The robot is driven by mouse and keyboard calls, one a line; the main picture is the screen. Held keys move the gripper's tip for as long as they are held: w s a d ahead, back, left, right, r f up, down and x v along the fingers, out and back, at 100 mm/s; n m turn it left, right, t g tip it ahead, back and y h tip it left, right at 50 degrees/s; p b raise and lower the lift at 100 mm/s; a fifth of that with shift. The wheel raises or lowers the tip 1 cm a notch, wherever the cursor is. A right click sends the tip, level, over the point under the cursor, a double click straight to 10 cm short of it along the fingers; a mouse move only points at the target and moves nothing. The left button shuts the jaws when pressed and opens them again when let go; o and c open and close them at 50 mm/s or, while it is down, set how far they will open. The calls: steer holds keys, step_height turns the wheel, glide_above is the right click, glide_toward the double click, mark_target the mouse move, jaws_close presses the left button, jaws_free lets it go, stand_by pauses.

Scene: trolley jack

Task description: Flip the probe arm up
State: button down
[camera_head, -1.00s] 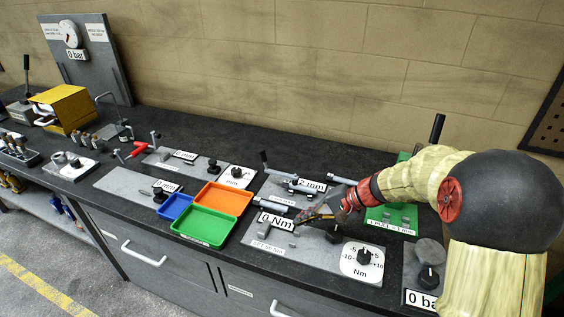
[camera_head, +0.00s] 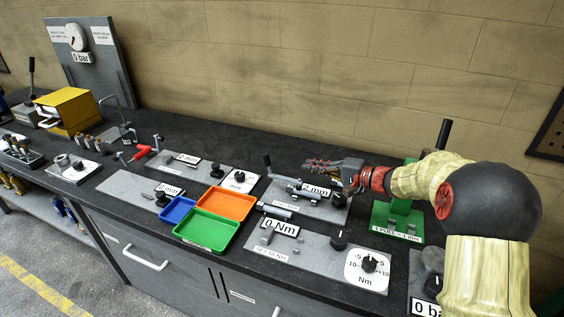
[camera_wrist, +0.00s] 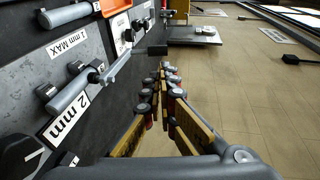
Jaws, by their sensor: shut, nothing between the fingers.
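The gauge plate marked 2 mm (camera_head: 322,212) lies toward the back of the bench. A grey bar with a dark-ended lever (camera_head: 268,163) rises at its left end; I take this to be the probe arm. In the wrist view a grey bar (camera_wrist: 112,68) runs over the plate, and a dark block (camera_wrist: 157,50) shows beyond its far end. My gripper (camera_head: 308,164) is shut and empty. It hovers above the plate, its fingers pointing left toward the lever; whether they touch it cannot be told. In the wrist view the fingertips (camera_wrist: 166,72) are right of the bar.
In front stands the 0 Nm board (camera_head: 315,252) with knobs. Green (camera_head: 207,245), orange (camera_head: 245,207) and blue (camera_head: 177,219) trays lie to the left. A green stand (camera_head: 398,214) with an upright lever is at right. The wall is close behind the bench.

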steer(key=b, duration=0.3)
glide_toward(269, 160)
steer(key=x, duration=0.5)
steer(key=shift+a, duration=0.1)
steer(key=shift+x, duration=0.9)
steer(key=shift+w+r, duration=0.1)
steer(key=shift+r, duration=0.05)
steer(key=shift+r, duration=0.1)
steer(key=shift+a+h+p, duration=0.15)
steer(key=shift+h+p, duration=0.25)
steer(key=shift+p, duration=0.2)
